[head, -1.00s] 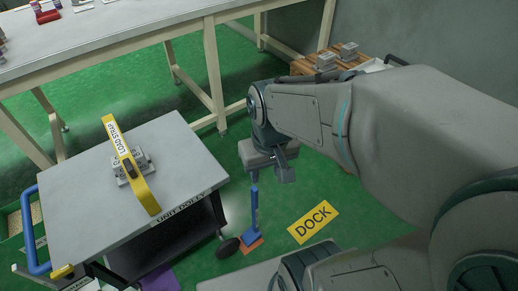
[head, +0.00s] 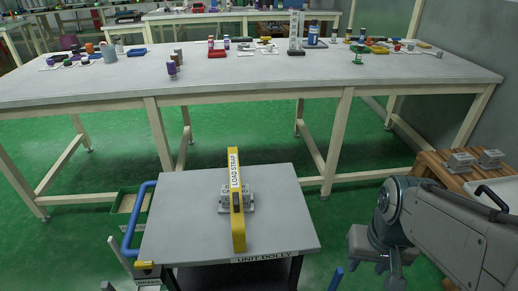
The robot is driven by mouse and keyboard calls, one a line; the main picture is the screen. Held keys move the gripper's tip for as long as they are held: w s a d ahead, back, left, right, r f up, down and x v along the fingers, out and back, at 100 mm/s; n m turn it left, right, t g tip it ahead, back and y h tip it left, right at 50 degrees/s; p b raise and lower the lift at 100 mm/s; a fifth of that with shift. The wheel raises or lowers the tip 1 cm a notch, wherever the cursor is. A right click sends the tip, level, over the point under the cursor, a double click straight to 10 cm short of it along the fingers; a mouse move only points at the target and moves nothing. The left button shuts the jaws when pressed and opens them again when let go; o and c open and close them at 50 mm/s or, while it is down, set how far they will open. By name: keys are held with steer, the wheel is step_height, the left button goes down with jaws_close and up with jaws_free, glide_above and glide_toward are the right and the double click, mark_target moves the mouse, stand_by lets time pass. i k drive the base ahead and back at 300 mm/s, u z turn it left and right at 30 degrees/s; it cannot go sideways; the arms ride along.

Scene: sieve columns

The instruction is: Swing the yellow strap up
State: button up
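The yellow strap (head: 238,228), labelled "LOAD STRAP", lies across the middle of the grey dolly top (head: 175,220), running from its back edge toward its front edge. It passes over a grey metal unit (head: 225,201) and hides part of it. A dark piece sits on the strap over the unit. My gripper (head: 390,272) hangs to the right of the dolly, apart from the strap and pointing down. Its fingers are partly cut off at the bottom of the head view, so its opening is unclear.
The dolly has a blue handle (head: 133,225) at its left. A long workbench (head: 120,88) with many small items stands behind it. A wooden crate (head: 448,170) with grey metal units is at the right. Green floor shows between dolly and bench.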

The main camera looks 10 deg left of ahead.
mark_target(237, 213)
steer(key=k, duration=1.25)
steer(key=u, duration=0.8)
steer(key=i, duration=1.55)
steer(key=z, duration=0.2)
